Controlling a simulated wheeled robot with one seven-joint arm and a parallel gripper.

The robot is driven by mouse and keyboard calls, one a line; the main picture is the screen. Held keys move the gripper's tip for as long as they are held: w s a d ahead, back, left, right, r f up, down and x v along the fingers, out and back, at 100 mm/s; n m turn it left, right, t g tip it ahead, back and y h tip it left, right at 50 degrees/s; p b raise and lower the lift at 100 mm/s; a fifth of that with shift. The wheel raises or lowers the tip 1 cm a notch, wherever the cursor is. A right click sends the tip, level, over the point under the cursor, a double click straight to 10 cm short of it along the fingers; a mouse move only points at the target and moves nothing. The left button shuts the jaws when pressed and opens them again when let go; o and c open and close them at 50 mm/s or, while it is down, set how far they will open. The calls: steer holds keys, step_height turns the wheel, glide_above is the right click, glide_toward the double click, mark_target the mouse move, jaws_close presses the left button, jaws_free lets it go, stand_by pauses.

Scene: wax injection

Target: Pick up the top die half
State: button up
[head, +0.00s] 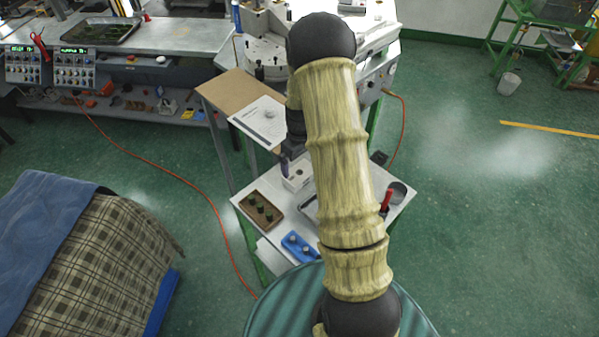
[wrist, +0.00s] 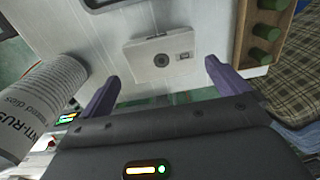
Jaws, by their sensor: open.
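A pale grey block with a dark round hole, which looks like the die half (wrist: 160,60), lies on the white table in the wrist view. It also shows in the head view (head: 298,177) on the small table, partly behind my arm. My gripper (wrist: 160,82) is open, its two purple fingers apart, one to each side of the block's near edge and not touching it. In the head view my gripper (head: 287,163) points down close to the block. Whether the block is one half or two stacked halves I cannot tell.
A brown tray with green pieces (head: 261,209) and a blue holder (head: 298,247) stand on the small table (head: 240,203). A white printed can (wrist: 45,100) is close to my left finger in the wrist view. A red-handled tool (head: 386,202) stands at the right.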

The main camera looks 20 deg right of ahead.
mark_target(300, 172)
steer(key=shift+f, duration=0.1)
steer(key=shift+a+f+p, duration=0.1)
steer(key=shift+f+p, duration=1.25)
steer(key=shift+f, duration=1.2)
steer(key=shift+w, duration=0.1)
steer(key=c, duration=0.8)
steer(key=shift+c, duration=0.2)
steer(key=shift+r, duration=0.15)
step_height(300, 172, up, 10)
steer(key=b, duration=0.3)
